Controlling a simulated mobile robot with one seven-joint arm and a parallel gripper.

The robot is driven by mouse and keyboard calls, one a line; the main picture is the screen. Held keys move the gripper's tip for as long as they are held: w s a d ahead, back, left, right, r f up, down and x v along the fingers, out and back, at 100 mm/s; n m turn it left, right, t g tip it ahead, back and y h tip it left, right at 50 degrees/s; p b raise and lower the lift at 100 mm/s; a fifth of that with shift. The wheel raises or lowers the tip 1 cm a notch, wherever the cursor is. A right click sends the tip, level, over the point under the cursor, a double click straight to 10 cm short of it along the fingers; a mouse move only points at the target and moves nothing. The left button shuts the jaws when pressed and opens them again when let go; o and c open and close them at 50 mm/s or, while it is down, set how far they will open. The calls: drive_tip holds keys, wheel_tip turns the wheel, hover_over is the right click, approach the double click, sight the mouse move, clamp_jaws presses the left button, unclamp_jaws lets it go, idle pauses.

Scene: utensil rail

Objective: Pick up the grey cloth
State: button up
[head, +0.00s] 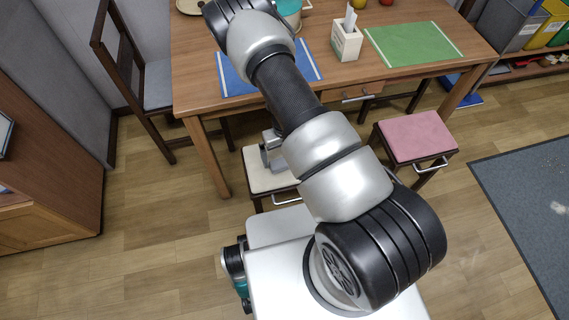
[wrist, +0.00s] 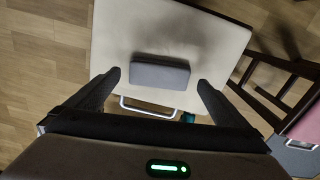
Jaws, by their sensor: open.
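The grey cloth (wrist: 160,75) looks like a folded, block-shaped bundle. It lies on the cream seat of a stool (wrist: 185,30), near the handle side in the wrist view. My gripper (wrist: 158,82) is open above the stool, with one finger to the left of the cloth and one to the right. Gaps show between the cloth and both fingers, and nothing is held. In the head view the cream stool (head: 258,181) is under the table's front edge, partly covered by my arm. I cannot make out the cloth there.
The wooden table (head: 205,105) stands behind, with a blue mat (head: 235,82), a white tissue box (head: 346,42) and a green mat (head: 412,43). A pink stool (head: 418,137) is to the right, and a dark chair (head: 125,70) to the left. Floor at left is clear.

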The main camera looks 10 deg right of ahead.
sight(284, 161)
wheel_tip(284, 161, down, 3)
drive_tip(key=shift+f+b, duration=0.15)
drive_tip(key=shift+b, duration=0.15)
drive_tip(key=c, duration=0.9)
drive_tip(key=shift+c, duration=0.2)
